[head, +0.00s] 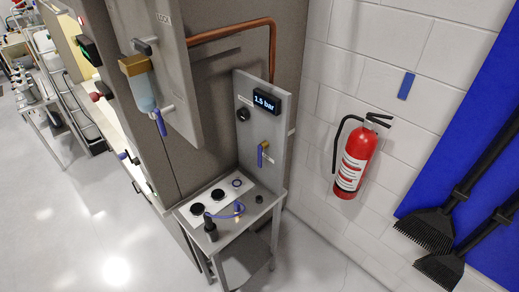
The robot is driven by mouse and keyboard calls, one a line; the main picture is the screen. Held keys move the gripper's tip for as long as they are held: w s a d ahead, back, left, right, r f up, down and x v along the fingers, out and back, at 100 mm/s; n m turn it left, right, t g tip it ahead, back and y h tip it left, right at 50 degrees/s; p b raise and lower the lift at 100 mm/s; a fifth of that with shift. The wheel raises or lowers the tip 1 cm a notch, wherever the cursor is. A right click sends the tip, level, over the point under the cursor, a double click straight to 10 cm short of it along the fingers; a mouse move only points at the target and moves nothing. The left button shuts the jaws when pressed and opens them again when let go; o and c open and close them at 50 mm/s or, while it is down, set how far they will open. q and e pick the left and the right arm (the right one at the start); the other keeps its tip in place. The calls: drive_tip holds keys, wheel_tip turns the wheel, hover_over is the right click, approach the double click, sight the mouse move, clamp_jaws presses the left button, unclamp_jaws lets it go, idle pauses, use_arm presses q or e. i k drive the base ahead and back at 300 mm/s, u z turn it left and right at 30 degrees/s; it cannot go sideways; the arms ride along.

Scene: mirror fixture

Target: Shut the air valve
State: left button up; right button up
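A small valve with a blue lever (261,155) is on the grey upright panel (246,160), below a display (265,101) that reads 1.5 bar. The lever hangs down from a brass-coloured body. A second blue lever (161,124) points down under a filter unit with a clear bowl (145,90) on the grey cabinet at the upper left. I cannot tell from the picture which of the two is the air valve. Neither of my grippers is in view.
A small bench (262,205) under the panel carries black round parts and a blue hose (232,212). A copper pipe (235,32) runs above. A red extinguisher (355,161) and black brushes (428,230) hang on the right wall. Floor is clear in front.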

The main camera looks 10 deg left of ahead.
sight(264, 145)
drive_tip(key=k, duration=0.6)
drive_tip(key=u, duration=0.55)
drive_tip(key=i, duration=1.15)
drive_tip(key=z, duration=0.15)
